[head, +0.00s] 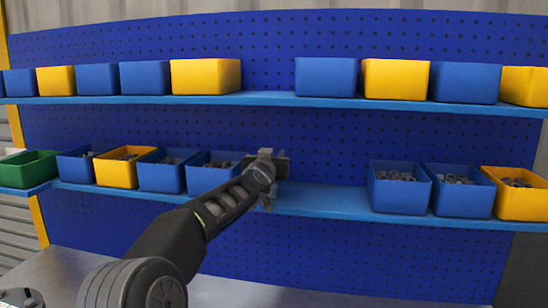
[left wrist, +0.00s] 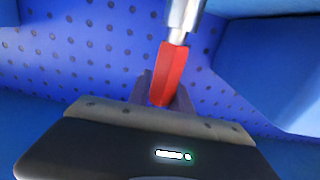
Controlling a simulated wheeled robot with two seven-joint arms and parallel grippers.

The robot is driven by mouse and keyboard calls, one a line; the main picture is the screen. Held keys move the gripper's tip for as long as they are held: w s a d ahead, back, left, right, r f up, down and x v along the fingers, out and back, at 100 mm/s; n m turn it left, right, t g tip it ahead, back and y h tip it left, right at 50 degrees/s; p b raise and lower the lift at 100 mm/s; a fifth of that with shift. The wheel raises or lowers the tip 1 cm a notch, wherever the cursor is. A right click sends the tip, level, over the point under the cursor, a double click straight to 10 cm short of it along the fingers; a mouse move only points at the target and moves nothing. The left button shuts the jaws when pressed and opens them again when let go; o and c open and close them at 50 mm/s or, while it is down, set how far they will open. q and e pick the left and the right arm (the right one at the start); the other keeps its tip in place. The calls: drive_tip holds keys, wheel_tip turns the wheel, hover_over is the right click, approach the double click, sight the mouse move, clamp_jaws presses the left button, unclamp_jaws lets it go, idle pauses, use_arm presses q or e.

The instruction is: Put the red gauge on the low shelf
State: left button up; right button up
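The red gauge (left wrist: 168,76) has a red faceted body and a silver metal end. In the left wrist view it stands between the fingers of my left gripper (left wrist: 162,92), which looks shut on it. In the head view the left gripper (head: 270,168) is at the gap in the row of bins on the low shelf (head: 325,202). There the hand and arm hide the gauge. I cannot tell whether the gauge touches the shelf. My right gripper is not in view.
On the low shelf, a blue bin (head: 200,180) stands close left of the gripper and another blue bin (head: 398,195) stands to its right. Bare shelf lies between the gripper and the right bin. The upper shelf (head: 275,99) with bins runs above; a blue pegboard (head: 320,150) is behind.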

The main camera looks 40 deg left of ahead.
use_arm(q)
drive_tip(key=o, duration=0.4)
drive_tip(key=shift+r, duration=0.1)
drive_tip(key=v, duration=1.2)
drive_tip(key=shift+r+b, duration=0.15)
drive_tip(key=shift+b, duration=0.25)
